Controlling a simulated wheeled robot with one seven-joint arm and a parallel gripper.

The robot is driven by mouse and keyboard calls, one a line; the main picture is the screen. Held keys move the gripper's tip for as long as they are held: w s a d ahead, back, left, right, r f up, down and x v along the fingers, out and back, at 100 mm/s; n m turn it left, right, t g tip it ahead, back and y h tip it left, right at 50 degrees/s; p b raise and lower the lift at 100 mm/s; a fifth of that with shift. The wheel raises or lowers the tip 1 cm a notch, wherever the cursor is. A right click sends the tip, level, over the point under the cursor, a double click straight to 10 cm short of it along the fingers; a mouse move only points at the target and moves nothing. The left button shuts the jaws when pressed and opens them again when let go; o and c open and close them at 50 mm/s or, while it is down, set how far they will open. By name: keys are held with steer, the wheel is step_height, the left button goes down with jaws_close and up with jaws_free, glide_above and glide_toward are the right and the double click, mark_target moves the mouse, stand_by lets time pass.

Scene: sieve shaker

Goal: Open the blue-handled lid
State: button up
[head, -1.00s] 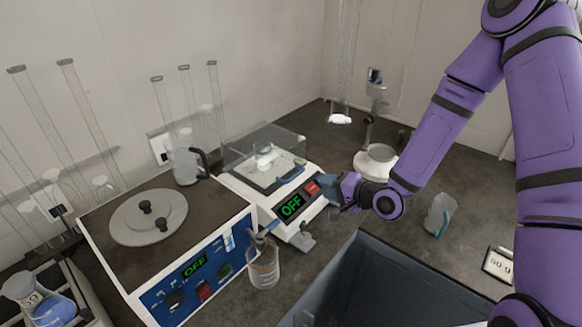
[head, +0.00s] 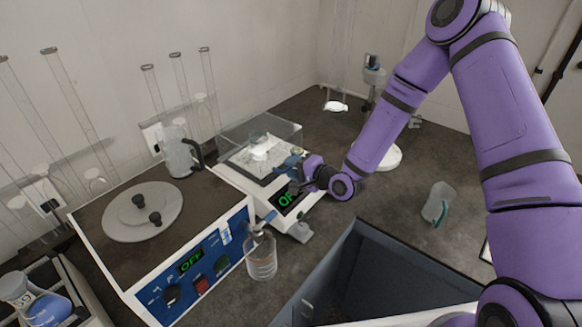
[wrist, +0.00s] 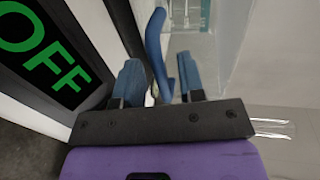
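The clear box-shaped lid (head: 262,126) sits over the white device with the green OFF display, in the middle of the head view. Its blue handle (wrist: 157,50) runs as a curved bar down between my fingers in the wrist view. My gripper (head: 296,166) is at the front edge of the lid in the head view. In the wrist view, my gripper (wrist: 161,80) has its two blue fingers apart, one on each side of the handle's lower end. I see gaps, so the fingers do not look closed on it. The lid looks closed.
The OFF display (wrist: 42,50) is close left of my fingers. A heating unit (head: 190,275) and a bottle (head: 261,258) stand to the left, a stand with a white base (head: 385,157) behind my arm. A blue-grey bin (head: 365,270) is in front. A clear beaker (head: 437,203) lies right.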

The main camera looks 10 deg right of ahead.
steer(key=shift+w+a+f, duration=0.1)
steer(key=shift+w+a, duration=0.2)
steer(key=shift+a, duration=0.05)
jaws_close()
